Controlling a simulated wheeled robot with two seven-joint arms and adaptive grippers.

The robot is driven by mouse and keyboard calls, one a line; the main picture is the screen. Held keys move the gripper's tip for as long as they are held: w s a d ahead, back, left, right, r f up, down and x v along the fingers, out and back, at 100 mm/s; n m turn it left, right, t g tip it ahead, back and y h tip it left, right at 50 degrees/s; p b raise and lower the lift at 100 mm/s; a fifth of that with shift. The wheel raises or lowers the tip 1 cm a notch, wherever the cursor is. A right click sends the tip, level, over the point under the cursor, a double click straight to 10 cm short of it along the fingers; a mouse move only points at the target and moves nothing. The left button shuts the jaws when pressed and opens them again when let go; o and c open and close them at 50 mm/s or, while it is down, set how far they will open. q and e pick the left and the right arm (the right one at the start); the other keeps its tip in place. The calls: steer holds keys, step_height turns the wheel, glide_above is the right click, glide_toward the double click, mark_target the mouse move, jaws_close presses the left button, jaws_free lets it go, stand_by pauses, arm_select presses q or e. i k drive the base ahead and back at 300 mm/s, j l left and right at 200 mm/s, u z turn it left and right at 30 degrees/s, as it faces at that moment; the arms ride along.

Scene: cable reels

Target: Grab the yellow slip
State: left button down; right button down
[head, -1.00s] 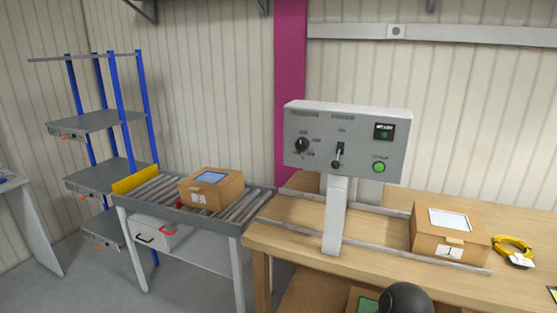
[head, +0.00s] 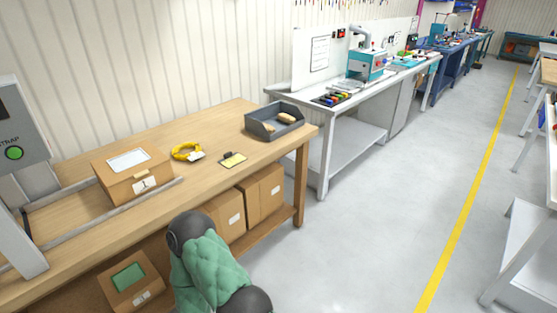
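A small flat yellow slip (head: 233,160) with a dark part lies on the wooden workbench (head: 75,229), near its front edge. It lies to the right of a coiled yellow cable (head: 186,151) with a white tag. Neither of my grippers shows in the head view. A green padded arm section of mine with black joints rises at the bottom, in front of the bench and apart from the slip.
A cardboard box (head: 133,181) sits on the bench left of the cable. A dark grey tray (head: 262,130) holding small items stands at the bench's right end. Boxes (head: 265,193) fill the lower shelf. Open floor (head: 375,225) lies to the right.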

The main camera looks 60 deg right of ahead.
mark_target(230, 160)
steer(key=l+z, duration=0.25)
steer(key=z, duration=0.25)
steer(key=i+l+z, duration=0.1)
steer(key=l+z, duration=0.15)
steer(key=z, duration=0.2)
steer(key=i+l+z, duration=0.1)
steer(key=z, duration=0.4)
steer(key=i+l, duration=0.1)
steer(key=l, duration=0.2)
steer(key=i+l+u, duration=0.15)
steer(key=u, duration=1)
